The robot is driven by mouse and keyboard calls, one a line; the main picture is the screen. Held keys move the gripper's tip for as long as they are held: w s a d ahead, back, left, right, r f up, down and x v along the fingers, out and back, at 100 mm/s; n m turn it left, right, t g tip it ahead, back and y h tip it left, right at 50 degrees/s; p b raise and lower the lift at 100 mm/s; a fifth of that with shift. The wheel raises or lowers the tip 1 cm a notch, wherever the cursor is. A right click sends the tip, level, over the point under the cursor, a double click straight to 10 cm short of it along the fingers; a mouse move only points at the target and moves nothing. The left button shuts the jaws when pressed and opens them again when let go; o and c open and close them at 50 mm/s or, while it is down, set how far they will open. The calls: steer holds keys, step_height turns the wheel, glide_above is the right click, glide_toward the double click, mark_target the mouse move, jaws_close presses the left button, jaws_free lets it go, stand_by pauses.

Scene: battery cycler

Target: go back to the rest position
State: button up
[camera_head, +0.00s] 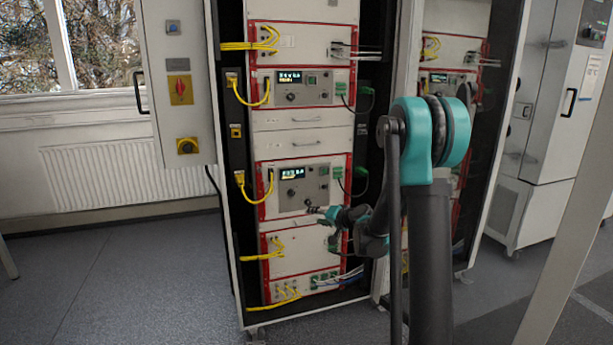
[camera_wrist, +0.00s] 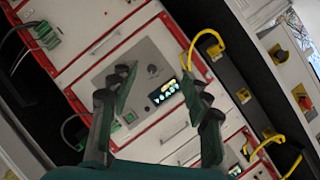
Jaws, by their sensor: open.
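My gripper (camera_head: 322,216) is in front of the lower cycler unit of the rack in the head view, at the end of my teal and black arm. In the wrist view my gripper (camera_wrist: 163,103) is open, with two dark fingers spread apart and nothing between them. The lower cycler unit (camera_head: 291,201) has a lit display, a knob and a red frame. Its panel (camera_wrist: 138,72) shows tilted between and beyond the fingers in the wrist view. I cannot tell the exact gap between the fingertips and the panel.
The open rack (camera_head: 302,121) holds several units with yellow cables (camera_head: 252,99) and green connectors (camera_head: 341,88). A grey control box (camera_head: 177,80) with red and yellow switches is at its left. Open floor (camera_head: 110,270) lies at the left. A white cabinet (camera_head: 540,115) stands at the right.

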steer(key=s+d+f+n+g+h, duration=0.1)
steer(key=s+d, duration=0.4)
steer(key=s, duration=0.8)
steer(key=s+d+f+n+g+h, duration=0.1)
steer(key=s+d+f+g+h, duration=0.2)
steer(key=s, duration=1.1)
steer(key=s+d+f+n+g+h, duration=0.1)
steer(key=s+d+f+g+h, duration=0.2)
steer(key=s+d, duration=0.4)
steer(key=s+f+h, duration=0.1)
steer(key=s+f, duration=0.1)
steer(key=s, duration=0.4)
steer(key=shift+s, duration=0.25)
